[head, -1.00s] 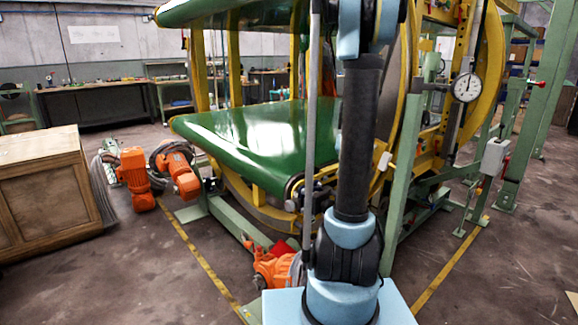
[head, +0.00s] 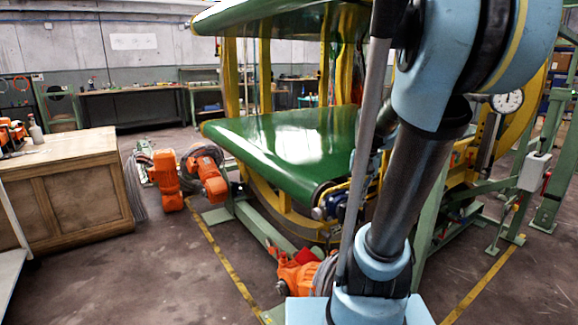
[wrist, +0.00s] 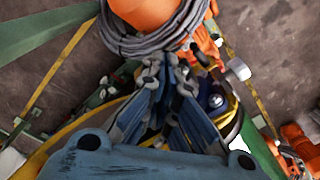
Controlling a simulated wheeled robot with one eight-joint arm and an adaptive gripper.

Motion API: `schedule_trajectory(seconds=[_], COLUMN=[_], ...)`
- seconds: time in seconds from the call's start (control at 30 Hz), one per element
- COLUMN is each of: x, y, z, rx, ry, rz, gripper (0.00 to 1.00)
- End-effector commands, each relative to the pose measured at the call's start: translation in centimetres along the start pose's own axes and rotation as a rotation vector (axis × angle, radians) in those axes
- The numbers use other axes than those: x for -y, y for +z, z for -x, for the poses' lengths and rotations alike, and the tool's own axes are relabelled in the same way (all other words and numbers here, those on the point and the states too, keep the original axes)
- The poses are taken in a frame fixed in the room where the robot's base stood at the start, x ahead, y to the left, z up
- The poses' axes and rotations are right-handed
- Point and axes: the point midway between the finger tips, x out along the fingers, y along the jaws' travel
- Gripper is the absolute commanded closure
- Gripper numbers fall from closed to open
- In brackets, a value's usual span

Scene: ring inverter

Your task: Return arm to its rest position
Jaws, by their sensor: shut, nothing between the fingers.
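My arm (head: 405,205) rises from the lower right of the head view. Its dark tube leans to the right and ends in a large pale blue joint at the top right. My gripper (wrist: 168,72) shows in the wrist view, with blue fingers drawn together and nothing held between them. It points over an orange machine (wrist: 150,10) wrapped in a grey cable, which lies beyond the fingertips. In the head view I cannot make out the gripper clearly; the arm covers that area.
A ring machine with a green belt (head: 285,150) and yellow frame stands close behind my arm. Orange motor units (head: 205,178) sit left of it. A wooden cabinet (head: 75,200) stands at the left. The floor (head: 150,265) between the cabinet and the yellow line is clear.

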Motion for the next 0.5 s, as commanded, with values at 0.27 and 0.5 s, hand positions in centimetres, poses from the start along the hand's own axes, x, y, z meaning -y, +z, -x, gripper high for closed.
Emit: schedule_trajectory(seconds=[0.27, 0.5], x=[0.0, -0.2], y=[4.8, 8.4], z=[-1.2, -3.0], rx=[-0.049, -0.092], ry=[-0.004, -0.006], rz=[0.121, 0.225], gripper=[1.0, 1.0])
